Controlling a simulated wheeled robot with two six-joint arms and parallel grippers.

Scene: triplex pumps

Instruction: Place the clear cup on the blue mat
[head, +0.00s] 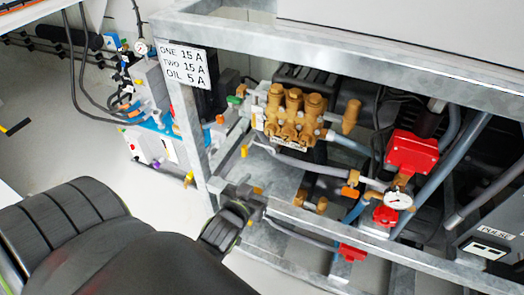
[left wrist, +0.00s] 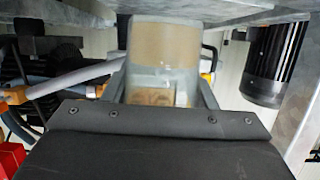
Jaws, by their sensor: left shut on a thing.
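My left gripper (head: 240,208) reaches in from the lower left, at the front edge of the metal frame. In the left wrist view, a pale, see-through object with a tan band, which looks like the clear cup (left wrist: 165,48), is between its fingers. The gripper is shut on it. In the head view I cannot make out the cup clearly at the dark fingers. My right gripper is not in view.
A galvanized frame (head: 200,150) holds a brass triplex pump (head: 292,112), red valve parts (head: 411,153), a gauge (head: 398,200) and hoses. A sign (head: 183,65) hangs at its left post. A black cylinder (left wrist: 273,62) shows in the wrist view.

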